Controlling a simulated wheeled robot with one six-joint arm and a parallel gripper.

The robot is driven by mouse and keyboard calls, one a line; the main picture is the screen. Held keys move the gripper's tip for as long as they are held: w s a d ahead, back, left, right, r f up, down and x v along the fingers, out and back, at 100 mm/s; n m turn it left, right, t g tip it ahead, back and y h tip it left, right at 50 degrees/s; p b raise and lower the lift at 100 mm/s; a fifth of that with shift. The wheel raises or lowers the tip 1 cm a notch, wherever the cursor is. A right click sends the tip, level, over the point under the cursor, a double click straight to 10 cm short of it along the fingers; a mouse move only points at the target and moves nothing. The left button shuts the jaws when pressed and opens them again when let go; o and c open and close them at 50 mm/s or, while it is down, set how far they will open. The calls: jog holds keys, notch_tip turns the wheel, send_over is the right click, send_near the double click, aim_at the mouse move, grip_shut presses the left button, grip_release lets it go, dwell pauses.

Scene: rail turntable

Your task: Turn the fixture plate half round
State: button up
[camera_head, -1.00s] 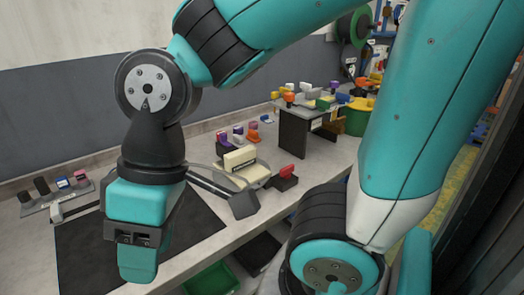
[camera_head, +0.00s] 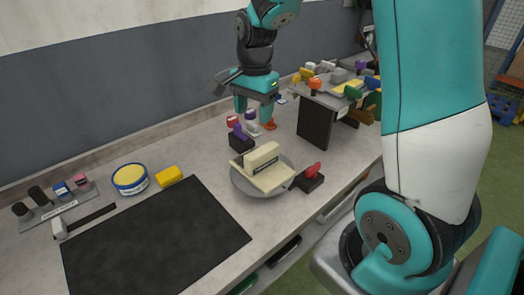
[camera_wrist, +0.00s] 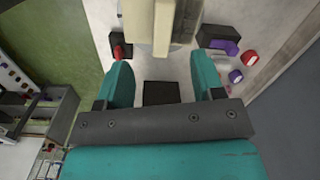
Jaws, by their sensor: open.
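The fixture plate (camera_head: 274,183) is cream, with an upright cream block (camera_head: 262,155) on it. It lies on a round grey turntable (camera_head: 241,184). In the wrist view, the cream block (camera_wrist: 162,25) shows at the top centre, ahead of my fingertips. My gripper (camera_head: 255,108) is open and empty, raised above the bench beyond the turntable, apart from the plate. Its two teal fingers also show in the wrist view (camera_wrist: 163,82). A black block with a red piece (camera_head: 312,171) stands right of the turntable. A black block with a purple top (camera_head: 240,139) stands behind it.
A dark mat (camera_head: 150,240) lies at front left. A yellow-topped round tub (camera_head: 130,178), a yellow block (camera_head: 169,176) and a labelled rack (camera_head: 58,204) sit behind it. A dark stand (camera_head: 315,122) with several coloured pieces is at the right.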

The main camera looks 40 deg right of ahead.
aim_at(262, 159)
jog(key=d+f+m+p, duration=0.1)
jog(key=f, duration=0.5)
jog(key=w+d+f+m+p, duration=0.1)
jog(key=f, duration=0.5)
jog(key=d+f+m+p, duration=0.1)
jog(key=f, duration=0.5)
jog(key=shift+w+d+f+h, duration=0.2)
jog(key=shift+d+h, duration=0.1)
jog(key=shift+d, duration=0.05)
grip_shut()
